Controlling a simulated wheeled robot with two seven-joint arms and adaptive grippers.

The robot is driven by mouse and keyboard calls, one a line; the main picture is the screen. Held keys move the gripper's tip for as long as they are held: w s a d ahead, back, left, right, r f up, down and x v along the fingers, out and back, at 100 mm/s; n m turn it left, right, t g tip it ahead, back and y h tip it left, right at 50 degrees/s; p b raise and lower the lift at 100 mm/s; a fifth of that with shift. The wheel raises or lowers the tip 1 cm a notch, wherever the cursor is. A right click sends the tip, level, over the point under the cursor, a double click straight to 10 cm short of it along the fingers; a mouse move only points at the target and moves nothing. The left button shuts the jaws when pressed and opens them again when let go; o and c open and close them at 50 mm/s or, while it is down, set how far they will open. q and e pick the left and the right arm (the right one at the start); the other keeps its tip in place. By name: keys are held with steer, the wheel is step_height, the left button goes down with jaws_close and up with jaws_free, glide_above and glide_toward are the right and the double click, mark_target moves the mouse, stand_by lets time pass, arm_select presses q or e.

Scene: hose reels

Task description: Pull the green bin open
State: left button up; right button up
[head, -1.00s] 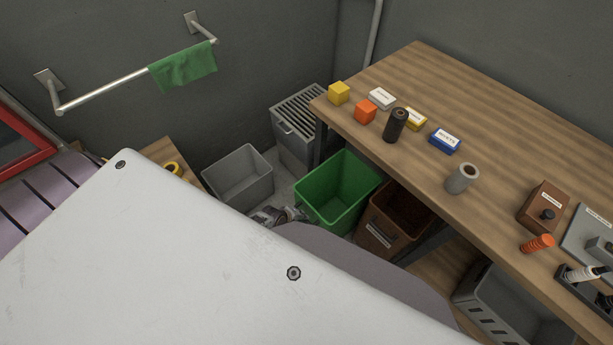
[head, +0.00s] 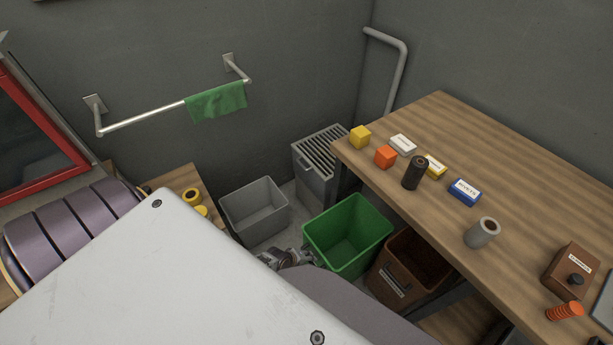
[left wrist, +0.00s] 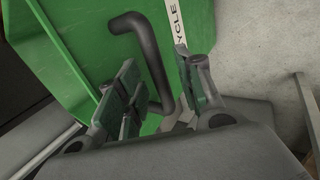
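The green bin (head: 340,258) stands on the floor between the grey bin and the brown bin, its open top facing up and its inside empty. In the left wrist view its green face (left wrist: 80,40) fills the upper left, with a white label strip ending in "CYCLE" (left wrist: 177,18). A black bent handle (left wrist: 150,55) on that face reaches down between the fingers of my left gripper (left wrist: 165,95). The fingers are apart, one on each side of the handle, with gaps showing. In the head view my left gripper (head: 287,258) is at the bin's left side, partly hidden. My right gripper is not in view.
A grey bin (head: 255,215) and a slatted grey box (head: 315,178) stand behind. A brown bin (head: 385,285) sits close on the right. The wooden table (head: 440,125) with small boxes and rolls overhangs nearby. A large white panel (head: 170,290) blocks the lower left.

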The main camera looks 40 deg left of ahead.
arm_select(q)
steer(key=shift+r, duration=0.15)
steer(key=shift+r, duration=0.1)
steer(key=v, duration=1.1)
steer(key=shift+s+r, duration=0.15)
steer(key=shift+r, duration=0.1)
stand_by(0.6)
steer(key=shift+m, duration=0.3)
stand_by(0.5)
